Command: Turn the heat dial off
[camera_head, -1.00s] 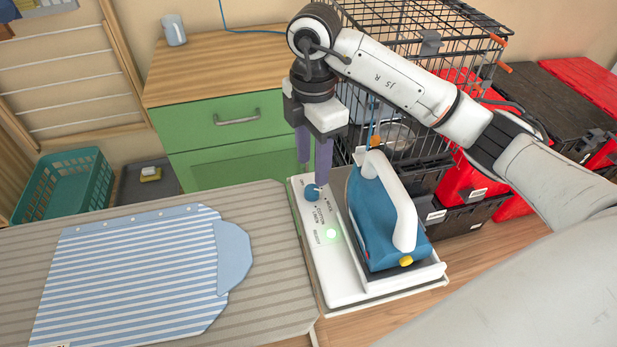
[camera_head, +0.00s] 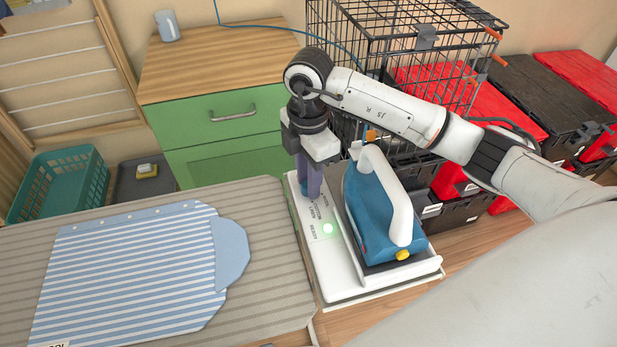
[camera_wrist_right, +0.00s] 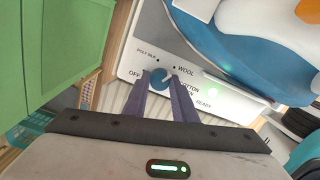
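The heat dial (camera_wrist_right: 160,77) is a small blue knob with a white mark on the white iron station (camera_head: 330,276). In the right wrist view the mark points up and right, toward the WOOL label; OFF is printed left of the dial. My right gripper (camera_head: 311,190) points down at the dial, which it largely hides in the head view. In the right wrist view its purple fingers (camera_wrist_right: 160,84) are on both sides of the dial and look shut on it. My left gripper is not in view.
A blue and white iron (camera_head: 382,215) rests on the station, close right of my right gripper. A green light (camera_head: 328,229) glows on the panel. A striped shirt (camera_head: 135,270) lies on the ironing board (camera_head: 265,285). A wire cage (camera_head: 345,40) stands behind.

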